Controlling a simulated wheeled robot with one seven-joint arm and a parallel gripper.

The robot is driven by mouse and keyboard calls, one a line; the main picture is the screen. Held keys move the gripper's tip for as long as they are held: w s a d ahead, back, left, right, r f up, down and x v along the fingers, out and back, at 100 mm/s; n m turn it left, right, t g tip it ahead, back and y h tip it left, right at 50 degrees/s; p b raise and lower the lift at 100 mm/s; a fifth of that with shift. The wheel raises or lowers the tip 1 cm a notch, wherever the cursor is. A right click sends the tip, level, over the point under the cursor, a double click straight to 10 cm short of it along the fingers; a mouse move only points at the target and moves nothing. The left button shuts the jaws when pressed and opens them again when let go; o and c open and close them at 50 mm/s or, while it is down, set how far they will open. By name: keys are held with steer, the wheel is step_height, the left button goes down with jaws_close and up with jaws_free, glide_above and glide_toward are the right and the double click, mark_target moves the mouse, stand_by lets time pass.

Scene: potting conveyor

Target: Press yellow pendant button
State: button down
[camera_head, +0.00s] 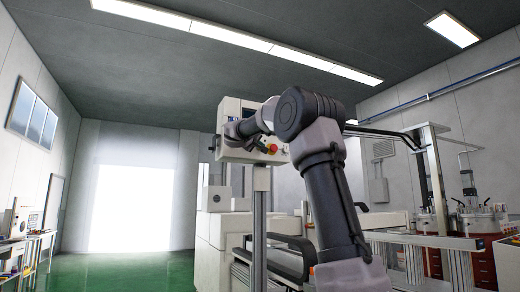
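The pendant is a pale control box (229,107) on a grey post (261,180), near the middle of the head view. A small screen shows at its upper part. A red button (272,148) sits at its lower right, with a small green spot beside it. I cannot make out a separate yellow button; my arm covers part of the panel. My arm rises from the lower right, bends at a dark elbow and reaches left to the box. My gripper (231,130) is at the arm's far end, close in front of the panel. Its fingers and any contact are too small to tell.
Pale conveyor machinery (225,235) stands below and behind the pendant. A workbench (25,245) runs along the left wall. The green floor (125,270) at left is clear toward a bright doorway (130,210).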

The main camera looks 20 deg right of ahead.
steer(key=shift+s, duration=0.5)
steer(key=s, duration=0.5)
steer(key=shift+d, duration=0.1)
stand_by(0.8)
steer(key=s+a+f+m+g+y, duration=0.1)
steer(key=s+a+f+g+y, duration=0.2)
steer(key=s+f, duration=0.75)
steer(key=s+a+f+m+g+y, duration=0.25)
steer(key=s+f+y, duration=0.25)
steer(key=s+f, duration=0.55)
steer(key=s+a+f+m+y, duration=0.1)
steer(key=s+a+f+y, duration=0.2)
steer(key=s+a+f, duration=0.3)
steer(key=s+a+f+y, duration=0.4)
steer(key=s+f, duration=0.3)
steer(key=f, duration=0.3)
steer(key=shift+s+a+f+m+g, duration=0.25)
steer(key=shift+s+a+m+g, duration=0.15)
steer(key=shift+a, duration=0.45)
